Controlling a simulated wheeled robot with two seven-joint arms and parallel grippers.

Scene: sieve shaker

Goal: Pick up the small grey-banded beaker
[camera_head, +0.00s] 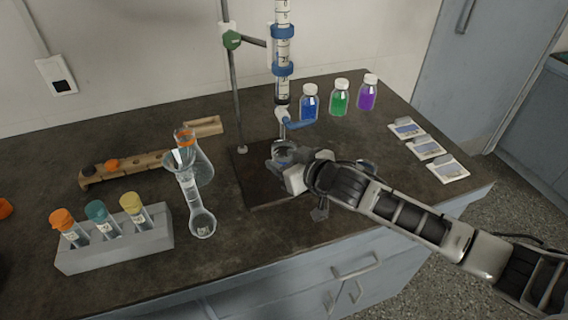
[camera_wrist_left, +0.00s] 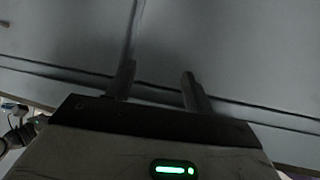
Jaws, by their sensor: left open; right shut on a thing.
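A small clear beaker (camera_head: 284,151) is under the burette tip, over the dark stand base; its grey band is hard to make out. My right gripper (camera_head: 289,170) reaches in from the right and is shut on the beaker, its pale fingers against the near side. The gripper and wrist hide part of the beaker, and I cannot tell whether its bottom touches the base. My left gripper (camera_wrist_left: 158,87) shows only in the left wrist view, open and empty in front of grey panels.
A burette (camera_head: 282,50) hangs on a stand (camera_head: 234,95). Several capped tubes stand in a grey rack (camera_head: 115,250). Glass flasks (camera_head: 202,222) stand left of the base. Three bottles (camera_head: 340,98) stand behind, and cards (camera_head: 425,149) lie right. The front middle of the bench is clear.

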